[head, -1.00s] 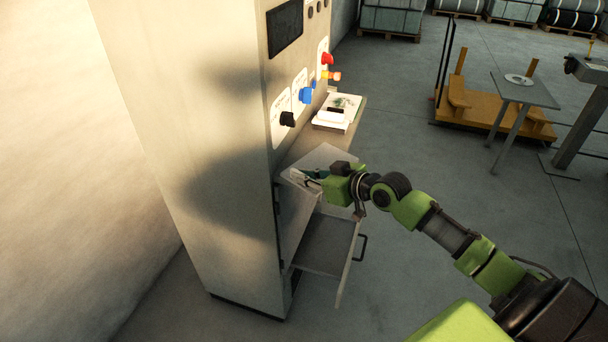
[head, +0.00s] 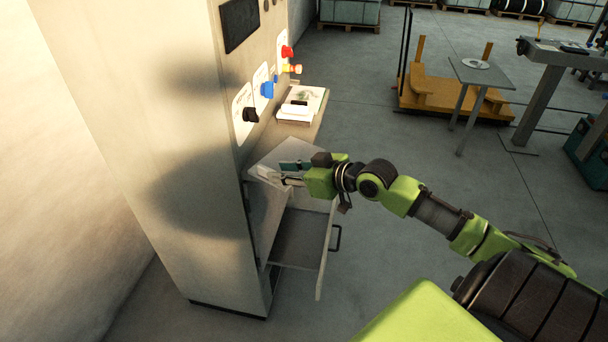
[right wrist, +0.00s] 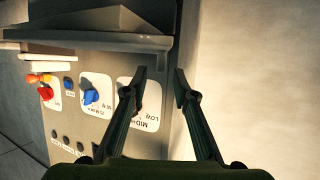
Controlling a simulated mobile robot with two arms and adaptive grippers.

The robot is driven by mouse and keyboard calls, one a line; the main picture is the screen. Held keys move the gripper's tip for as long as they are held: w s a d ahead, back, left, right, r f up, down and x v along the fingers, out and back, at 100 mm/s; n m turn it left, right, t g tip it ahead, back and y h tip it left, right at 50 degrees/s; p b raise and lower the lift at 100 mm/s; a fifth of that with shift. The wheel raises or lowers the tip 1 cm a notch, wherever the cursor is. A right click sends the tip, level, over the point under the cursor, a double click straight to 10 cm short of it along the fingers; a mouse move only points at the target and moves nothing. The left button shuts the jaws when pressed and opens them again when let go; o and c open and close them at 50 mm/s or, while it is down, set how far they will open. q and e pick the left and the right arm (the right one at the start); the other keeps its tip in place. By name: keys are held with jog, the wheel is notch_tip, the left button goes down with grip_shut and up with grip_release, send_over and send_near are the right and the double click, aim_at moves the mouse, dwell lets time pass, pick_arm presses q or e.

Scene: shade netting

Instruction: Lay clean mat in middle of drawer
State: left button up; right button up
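The open drawer (head: 300,240) juts from the lower side of a tall pale cabinet. Its front panel with a dark handle (head: 335,238) faces right, and its bare grey floor shows. My right gripper (head: 284,173) is over the upper part of the drawer area, close to the cabinet. In the right wrist view my right gripper (right wrist: 161,75) has its two fingers apart, with nothing between them. My left gripper is out of view.
The cabinet (head: 190,225) has red, blue (head: 268,89) and black knobs. Above the drawer, a shelf (head: 313,125) holds a white pad (head: 301,103) with a dark item on it. A grey table (head: 475,75) and yellow frame stand farther back. Floor right of the drawer is clear.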

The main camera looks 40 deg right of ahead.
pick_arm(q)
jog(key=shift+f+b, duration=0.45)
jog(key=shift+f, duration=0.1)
pick_arm(e)
jog(key=v, duration=0.7)
jog(key=shift+s+r, duration=0.25)
jog(key=shift+s, duration=0.1)
